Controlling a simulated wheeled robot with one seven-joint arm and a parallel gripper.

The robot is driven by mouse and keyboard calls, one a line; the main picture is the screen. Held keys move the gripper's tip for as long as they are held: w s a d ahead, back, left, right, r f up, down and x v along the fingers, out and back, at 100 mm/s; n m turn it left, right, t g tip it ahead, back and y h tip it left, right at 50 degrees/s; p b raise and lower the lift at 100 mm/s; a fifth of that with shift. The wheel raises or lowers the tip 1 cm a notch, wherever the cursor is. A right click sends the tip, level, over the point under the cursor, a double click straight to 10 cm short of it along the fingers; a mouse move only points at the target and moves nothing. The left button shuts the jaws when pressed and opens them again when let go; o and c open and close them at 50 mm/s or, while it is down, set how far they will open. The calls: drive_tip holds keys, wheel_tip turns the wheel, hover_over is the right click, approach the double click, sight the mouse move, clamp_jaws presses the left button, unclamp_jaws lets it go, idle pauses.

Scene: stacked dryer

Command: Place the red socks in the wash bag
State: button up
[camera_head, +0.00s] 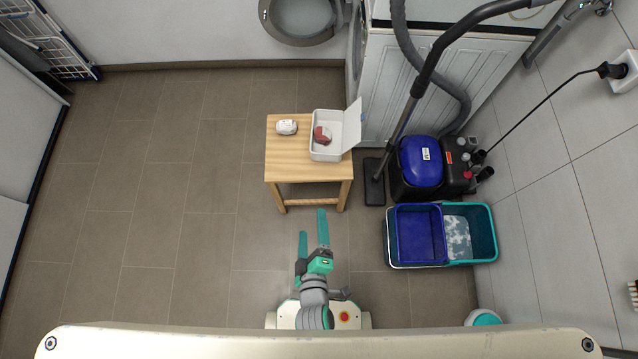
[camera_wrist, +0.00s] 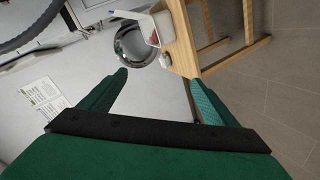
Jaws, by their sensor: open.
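A red bundle, apparently the red socks (camera_head: 322,135), lies inside an open white box-like container (camera_head: 327,154) with its lid tipped up on the right; this looks like the wash bag. The container stands on a small wooden table (camera_head: 283,170). A small white packet (camera_head: 287,127) lies on the table to the container's left. My gripper (camera_head: 313,222) is open and empty, in front of the table and apart from it. In the wrist view, the gripper (camera_wrist: 160,92) shows its two green fingers spread, with the white container (camera_wrist: 161,24) and a bit of red beyond.
A vacuum cleaner (camera_head: 421,162) stands right of the table, its hose leaning on the white machine (camera_head: 400,85). Blue and teal tubs (camera_head: 420,235) sit at front right. A drying rack (camera_head: 45,40) is far left. The tiled floor left of the table is clear.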

drive_tip(key=s+d+r+m+t, duration=0.1)
drive_tip(key=s+r+m, duration=0.3)
drive_tip(key=r+m, duration=0.2)
drive_tip(key=s+d+r+m+t, duration=0.1)
drive_tip(key=s+r+m, duration=0.4)
drive_tip(key=r, duration=0.4)
drive_tip(key=shift+s+r+m+h, duration=0.15)
drive_tip(key=shift+m+h, duration=0.25)
drive_tip(key=shift+m, duration=0.5)
